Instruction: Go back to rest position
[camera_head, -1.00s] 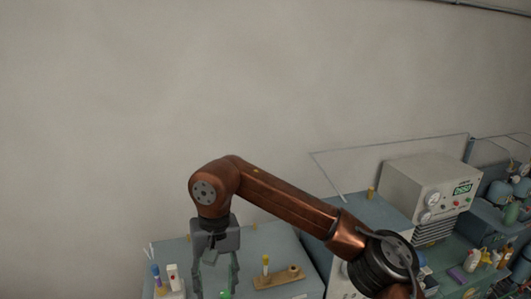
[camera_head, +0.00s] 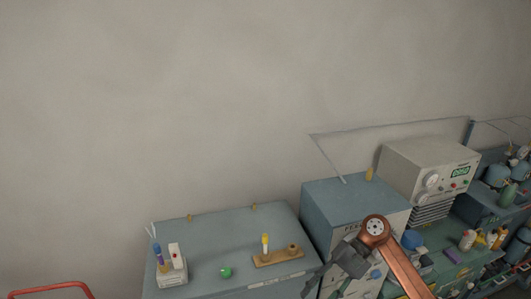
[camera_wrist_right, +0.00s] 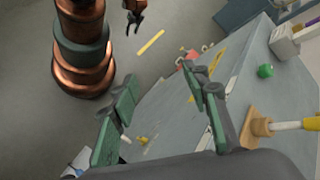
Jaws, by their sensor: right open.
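My right gripper (camera_head: 312,283) hangs low at the front right in the head view, in front of the grey-blue cabinets. In the right wrist view its two green-padded fingers (camera_wrist_right: 158,86) stand wide apart with nothing between them. It is clear of the things on the bench top. My right arm (camera_head: 402,272) comes in from the bottom right with a copper-coloured link. A small dark gripper on a copper arm, which looks like my left one (camera_wrist_right: 135,20), shows at the top of the right wrist view with its claws apart; it is out of the head view.
The bench (camera_head: 210,238) holds a green ball (camera_head: 225,272), a wooden stand (camera_head: 278,257) with a yellow-topped tube, and a white rack (camera_head: 172,280) with tubes. A taller cabinet (camera_head: 350,200) and a grey instrument (camera_head: 430,170) stand right. A red rail (camera_head: 55,288) is bottom left.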

